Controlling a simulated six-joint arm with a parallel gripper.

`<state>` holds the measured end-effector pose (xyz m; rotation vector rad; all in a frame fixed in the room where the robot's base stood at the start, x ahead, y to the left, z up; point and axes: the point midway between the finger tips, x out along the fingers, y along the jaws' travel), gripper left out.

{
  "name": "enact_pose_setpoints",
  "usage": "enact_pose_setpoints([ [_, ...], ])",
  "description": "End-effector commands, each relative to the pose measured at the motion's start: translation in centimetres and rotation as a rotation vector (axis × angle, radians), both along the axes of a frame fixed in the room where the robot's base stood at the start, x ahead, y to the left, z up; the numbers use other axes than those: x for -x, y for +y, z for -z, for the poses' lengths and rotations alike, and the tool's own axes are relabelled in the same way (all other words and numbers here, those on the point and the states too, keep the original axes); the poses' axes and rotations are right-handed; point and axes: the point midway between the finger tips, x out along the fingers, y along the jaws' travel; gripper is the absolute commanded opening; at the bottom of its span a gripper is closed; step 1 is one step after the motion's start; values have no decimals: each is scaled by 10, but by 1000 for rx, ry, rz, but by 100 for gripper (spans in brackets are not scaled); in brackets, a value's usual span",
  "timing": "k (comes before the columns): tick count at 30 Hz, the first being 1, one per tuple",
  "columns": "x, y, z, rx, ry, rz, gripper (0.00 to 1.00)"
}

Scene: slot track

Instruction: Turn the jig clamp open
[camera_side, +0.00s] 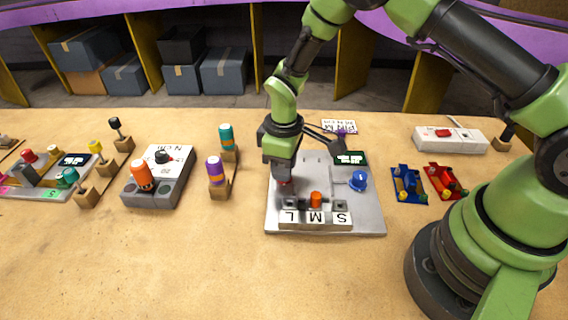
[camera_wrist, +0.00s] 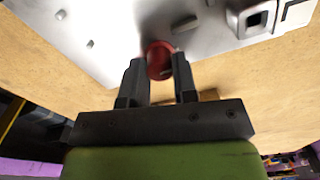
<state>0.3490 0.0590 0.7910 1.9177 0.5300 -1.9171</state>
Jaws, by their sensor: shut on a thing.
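The jig is a grey metal plate (camera_side: 370,222) on the bench with a block marked L, M and S along its front. A red round clamp knob (camera_wrist: 159,58) sits near the plate's edge in the wrist view, between my two dark fingers. My gripper (camera_wrist: 160,76) is shut on this knob. The clamp's turn angle is mostly hidden. A blue knob (camera_side: 358,181) stands on the plate's right side.
An orange peg (camera_side: 316,199) stands in the M slot. A small dark display (camera_side: 350,158) is at the plate's back right. Wooden holders with coloured pegs (camera_side: 227,140) and a grey box (camera_side: 160,178) stand to the left. Blue (camera_side: 408,184) and red (camera_side: 446,182) parts lie right. The front bench is clear.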

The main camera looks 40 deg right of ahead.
Motion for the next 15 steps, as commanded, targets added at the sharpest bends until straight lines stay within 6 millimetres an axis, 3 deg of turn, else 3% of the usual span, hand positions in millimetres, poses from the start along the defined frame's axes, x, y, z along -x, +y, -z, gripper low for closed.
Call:
enact_pose_setpoints([
  [3, 0, 0, 1, 1, 1, -3, 3],
  [4, 0, 0, 1, 1, 1, -3, 31],
  [7, 0, 0, 0, 1, 1, -2, 52],
  [15, 0, 0, 0, 0, 0, -1, 52],
])
